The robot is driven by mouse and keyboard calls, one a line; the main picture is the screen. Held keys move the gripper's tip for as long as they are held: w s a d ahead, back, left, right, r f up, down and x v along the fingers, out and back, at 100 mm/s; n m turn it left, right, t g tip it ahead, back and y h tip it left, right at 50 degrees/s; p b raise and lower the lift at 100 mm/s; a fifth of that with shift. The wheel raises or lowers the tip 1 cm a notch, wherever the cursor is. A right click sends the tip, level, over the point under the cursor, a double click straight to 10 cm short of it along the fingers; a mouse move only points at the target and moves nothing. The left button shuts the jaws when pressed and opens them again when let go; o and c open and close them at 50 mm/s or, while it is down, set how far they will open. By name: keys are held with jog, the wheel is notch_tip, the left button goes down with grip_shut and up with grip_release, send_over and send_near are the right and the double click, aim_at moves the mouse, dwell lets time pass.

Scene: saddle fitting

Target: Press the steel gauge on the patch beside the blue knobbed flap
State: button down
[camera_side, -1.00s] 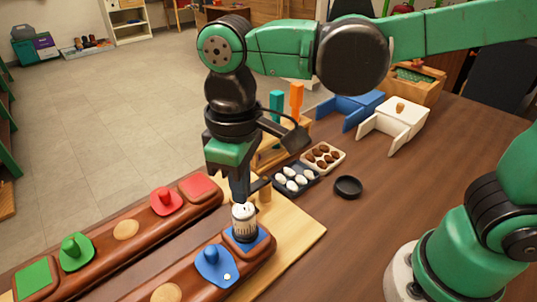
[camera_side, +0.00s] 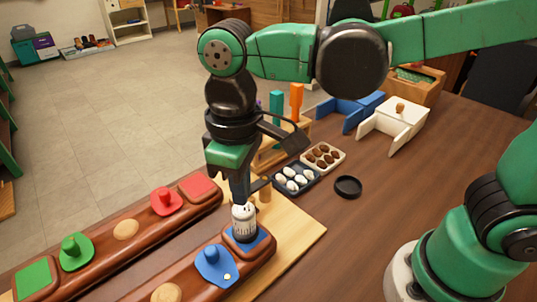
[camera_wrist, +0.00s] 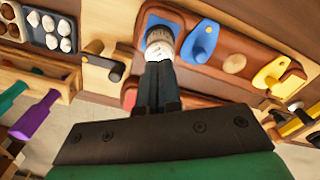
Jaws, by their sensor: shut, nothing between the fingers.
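The steel gauge (camera_side: 243,222), a short pale cylinder with dark markings, stands upright on the blue patch (camera_side: 248,246) at the end of the near wooden rail. The blue knobbed flap (camera_side: 214,265) lies just beside that patch; it also shows in the wrist view (camera_wrist: 200,42). My gripper (camera_side: 241,200) is shut and empty, pointing down with its fingertips at the top of the gauge. In the wrist view the fingertips (camera_wrist: 158,68) meet the gauge (camera_wrist: 159,42) and hide part of it. I cannot tell how hard they touch.
The far rail carries a red flap (camera_side: 166,201), a red patch (camera_side: 199,187), a green flap (camera_side: 76,251) and a green patch (camera_side: 35,279). Trays of white and brown pieces (camera_side: 296,180) and a black dish (camera_side: 348,186) lie behind.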

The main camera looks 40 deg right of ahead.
jog(key=shift+f, duration=1)
dwell(0.6)
jog(key=shift+r, duration=3.05)
jog(key=d+f+m+t, duration=0.2)
jog(key=d+m+t, duration=0.1)
jog(key=d, duration=0.5)
jog(key=w+d+f+m+t, duration=0.1)
jog(key=d+f+m+t, duration=0.1)
jog(key=d, duration=0.5)
jog(key=shift+d+f+m+t, duration=0.4)
jog(key=shift+m+t, duration=0.1)
jog(key=shift+t, duration=0.6)
jog(key=shift+a, duration=0.1)
